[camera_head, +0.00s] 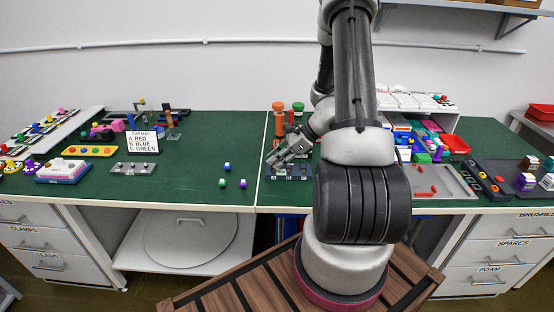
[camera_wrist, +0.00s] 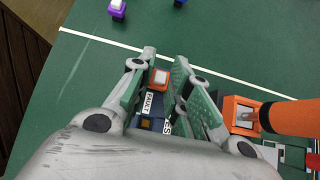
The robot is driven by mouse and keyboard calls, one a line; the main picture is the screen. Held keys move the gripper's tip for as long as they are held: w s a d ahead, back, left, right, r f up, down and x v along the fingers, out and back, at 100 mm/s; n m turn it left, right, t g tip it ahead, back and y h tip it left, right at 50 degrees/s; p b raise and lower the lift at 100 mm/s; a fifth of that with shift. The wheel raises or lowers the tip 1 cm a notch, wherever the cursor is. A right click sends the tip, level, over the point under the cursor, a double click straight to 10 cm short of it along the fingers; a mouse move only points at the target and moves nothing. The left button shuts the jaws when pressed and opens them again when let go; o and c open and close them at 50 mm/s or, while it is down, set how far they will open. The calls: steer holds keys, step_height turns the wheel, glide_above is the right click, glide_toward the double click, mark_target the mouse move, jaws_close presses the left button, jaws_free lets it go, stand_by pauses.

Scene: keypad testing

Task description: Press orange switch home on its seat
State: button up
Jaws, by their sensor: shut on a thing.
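The orange switch (camera_wrist: 160,77), an orange block with a pale square top, is between the two fingers of my gripper (camera_wrist: 165,60) in the wrist view. The gripper is shut on it. A dark keypad base (camera_wrist: 147,124) with a FAULT label and a second, partly covered label lies just below the switch in that view. In the head view my gripper (camera_head: 280,158) is low over the keypad base (camera_head: 291,172) at the front middle of the green table. The switch's underside and seat are hidden, so I cannot tell whether they touch.
An orange cylinder on an orange block (camera_wrist: 243,116) stands close to the right finger. Orange and green posts (camera_head: 299,106) stand behind the gripper. Small purple (camera_wrist: 117,9), green and blue switches lie loose to the left. The green table (camera_head: 220,135) is mostly clear there.

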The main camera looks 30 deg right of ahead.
steer(key=shift+f, duration=0.45)
steer(key=shift+r, duration=0.1)
steer(key=shift+r, duration=0.4)
steer(key=shift+w, duration=0.15)
stand_by(0.5)
steer(key=shift+f, duration=0.5)
stand_by(0.8)
steer(key=shift+r, duration=0.1)
steer(key=shift+r, duration=0.35)
stand_by(0.3)
